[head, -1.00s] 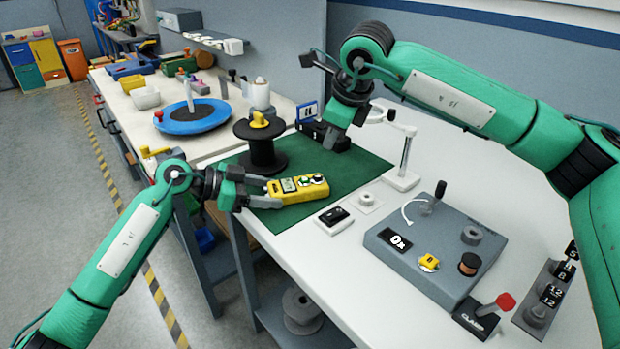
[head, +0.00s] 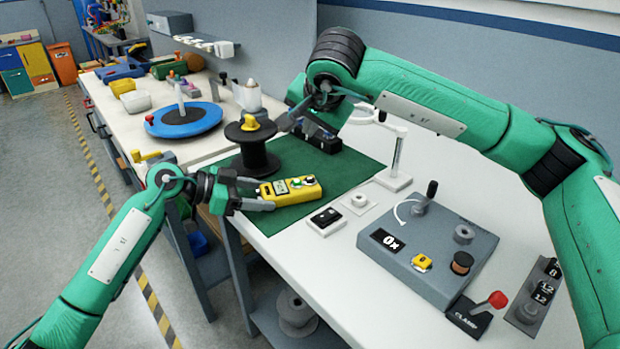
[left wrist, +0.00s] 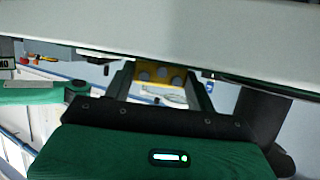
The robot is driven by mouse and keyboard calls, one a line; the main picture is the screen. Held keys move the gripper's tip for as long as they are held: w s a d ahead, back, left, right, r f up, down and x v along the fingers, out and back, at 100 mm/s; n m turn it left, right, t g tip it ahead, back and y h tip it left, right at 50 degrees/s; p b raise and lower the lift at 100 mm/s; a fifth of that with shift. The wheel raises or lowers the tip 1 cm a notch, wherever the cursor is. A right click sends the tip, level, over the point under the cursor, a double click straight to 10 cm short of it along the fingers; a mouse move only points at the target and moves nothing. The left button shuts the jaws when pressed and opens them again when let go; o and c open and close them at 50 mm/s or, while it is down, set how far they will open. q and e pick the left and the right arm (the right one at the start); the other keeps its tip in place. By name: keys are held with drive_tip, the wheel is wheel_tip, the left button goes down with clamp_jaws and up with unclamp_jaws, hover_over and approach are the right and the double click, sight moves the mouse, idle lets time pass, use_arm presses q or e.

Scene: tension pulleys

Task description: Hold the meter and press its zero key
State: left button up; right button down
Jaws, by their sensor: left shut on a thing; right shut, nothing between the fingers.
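The yellow meter (head: 289,191) is at the near left edge of the green mat (head: 340,170), its small display and keys facing up. Its keys are too small to read. My left gripper (head: 262,194) is shut on the meter's left end. In the left wrist view, the yellow meter (left wrist: 160,75) shows between my left fingers (left wrist: 160,88). My right gripper (head: 286,122) is shut and empty, above the far part of the mat beside the black spool, apart from the meter. Its fingertips are small and partly unclear.
The black spool (head: 254,158) with a yellow top stands just behind the meter. A small black-and-white device (head: 326,219), a magnifier stand (head: 396,160) and a grey fixture block (head: 430,250) stand to the right. A blue turntable (head: 184,120) is at the back left.

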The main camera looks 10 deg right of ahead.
sight(310, 180)
idle(0.4)
drive_tip(key=shift+f, duration=4.4)
drive_tip(key=shift+f, duration=0.2)
drive_tip(key=shift+f, duration=0.25)
drive_tip(key=shift+f, duration=0.4)
drive_tip(key=shift+r, duration=0.85)
